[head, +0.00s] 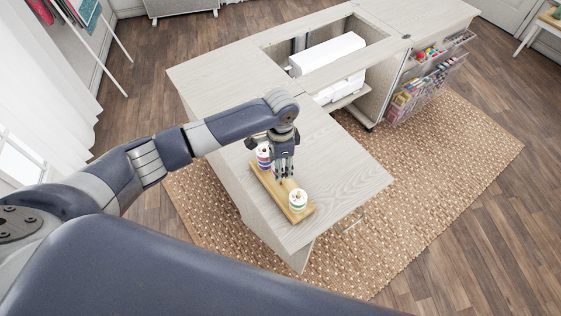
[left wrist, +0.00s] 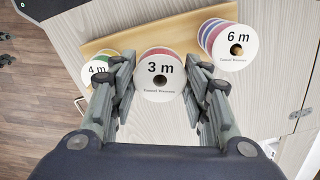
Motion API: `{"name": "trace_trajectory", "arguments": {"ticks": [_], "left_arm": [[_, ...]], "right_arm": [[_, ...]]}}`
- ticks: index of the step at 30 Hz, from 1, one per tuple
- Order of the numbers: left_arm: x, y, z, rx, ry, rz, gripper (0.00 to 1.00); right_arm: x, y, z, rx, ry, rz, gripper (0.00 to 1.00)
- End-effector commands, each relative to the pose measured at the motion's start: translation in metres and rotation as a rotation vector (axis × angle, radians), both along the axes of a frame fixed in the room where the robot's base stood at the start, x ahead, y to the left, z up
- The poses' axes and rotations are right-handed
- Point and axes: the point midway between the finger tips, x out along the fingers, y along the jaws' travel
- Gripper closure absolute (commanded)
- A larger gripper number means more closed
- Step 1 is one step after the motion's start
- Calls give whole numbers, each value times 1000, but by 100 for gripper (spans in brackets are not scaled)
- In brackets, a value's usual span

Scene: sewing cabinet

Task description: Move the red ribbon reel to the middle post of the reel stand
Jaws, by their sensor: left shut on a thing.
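My left gripper (head: 283,168) is over the middle of the wooden reel stand (head: 268,183) on the cabinet top. In the left wrist view, my gripper (left wrist: 162,62) is shut on a reel marked "3 m" (left wrist: 160,88), with a red-pink edge showing behind its white face. This reel lies in front of the middle of the stand (left wrist: 150,38); I cannot tell whether it is on the middle post, which is hidden. In the head view the gripper hides most of it. My right gripper is not in view.
A green-edged "4 m" reel (left wrist: 97,69) is at one stand end and a multicoloured "6 m" reel (left wrist: 226,56) at the other, both close to the fingers. The cabinet top (head: 345,165) is clear beside the stand. A white sewing machine (head: 328,60) sits farther back.

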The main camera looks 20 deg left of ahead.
Motion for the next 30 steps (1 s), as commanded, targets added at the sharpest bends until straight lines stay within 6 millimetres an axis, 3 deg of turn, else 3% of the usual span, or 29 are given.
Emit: {"name": "trace_trajectory", "arguments": {"ticks": [23, 24, 26, 30], "left_arm": [[0, 0, -14, -1, -1, -1, 75], [0, 0, -14, -1, -1, -1, 50], [0, 0, -14, -1, -1, -1, 36], [0, 0, -14, -1, -1, -1, 33]], "right_arm": [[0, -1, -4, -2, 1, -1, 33], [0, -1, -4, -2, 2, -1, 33], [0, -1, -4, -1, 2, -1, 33], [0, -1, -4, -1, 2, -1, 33]]}}
